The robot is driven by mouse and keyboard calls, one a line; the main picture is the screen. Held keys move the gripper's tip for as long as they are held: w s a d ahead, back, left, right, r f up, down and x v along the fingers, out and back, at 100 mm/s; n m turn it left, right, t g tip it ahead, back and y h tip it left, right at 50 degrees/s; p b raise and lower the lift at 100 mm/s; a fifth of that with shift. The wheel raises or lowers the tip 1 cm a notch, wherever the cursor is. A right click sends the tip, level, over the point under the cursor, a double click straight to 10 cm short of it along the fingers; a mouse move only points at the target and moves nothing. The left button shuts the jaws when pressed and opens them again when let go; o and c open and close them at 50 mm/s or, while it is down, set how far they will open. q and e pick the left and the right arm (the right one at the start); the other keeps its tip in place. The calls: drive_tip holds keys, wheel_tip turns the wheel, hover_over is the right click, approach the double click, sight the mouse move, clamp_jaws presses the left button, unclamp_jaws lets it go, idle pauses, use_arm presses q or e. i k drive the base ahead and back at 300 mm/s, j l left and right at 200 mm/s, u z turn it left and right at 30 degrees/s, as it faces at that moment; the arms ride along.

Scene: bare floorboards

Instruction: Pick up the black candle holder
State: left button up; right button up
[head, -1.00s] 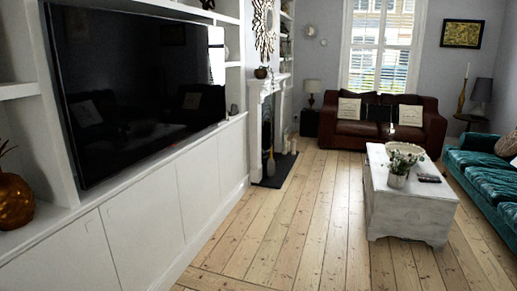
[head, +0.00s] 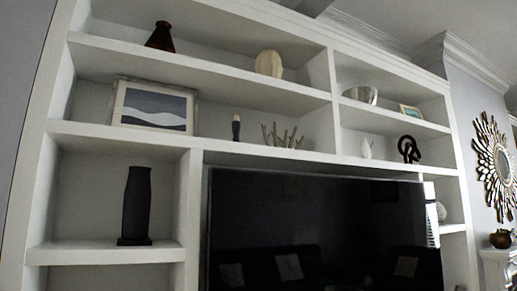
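A tall black object (head: 135,205) with a ribbed-looking body and a square base stands upright in the lower left compartment of the white shelf unit. A small slim black object with a lighter band near its top (head: 236,128) stands on the middle shelf, right of a framed picture. I cannot tell for sure which of these is the black candle holder. Neither of my grippers shows in the head view, and nothing is seen touching either object.
The shelf unit (head: 110,134) surrounds a large dark television (head: 320,235). The framed picture (head: 155,107), branching coral-like ornament (head: 283,137), white vase (head: 366,149) and black knot ornament (head: 408,150) share the middle shelf. A round beige vase (head: 269,64) stands above.

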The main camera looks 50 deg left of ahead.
sight(236, 125)
drive_tip(key=i, duration=0.65)
drive_tip(key=i+l+u, duration=0.15)
drive_tip(key=i, duration=0.5)
drive_tip(key=i+u, duration=0.55)
drive_tip(key=u, duration=0.25)
drive_tip(key=i+l+u, duration=0.15)
drive_tip(key=i+u, duration=0.4)
drive_tip(key=u, duration=0.25)
drive_tip(key=i+l+u, duration=0.1)
drive_tip(key=u, duration=0.3)
drive_tip(key=i+l+u, duration=0.15)
drive_tip(key=u, duration=0.25)
drive_tip(key=i+l+u, duration=0.1)
drive_tip(key=u, duration=0.3)
drive_tip(key=i+l+u, duration=0.15)
drive_tip(key=l+u, duration=0.15)
drive_tip(key=i+l+u, duration=0.25)
drive_tip(key=l+u, duration=0.3)
drive_tip(key=l, duration=0.1)
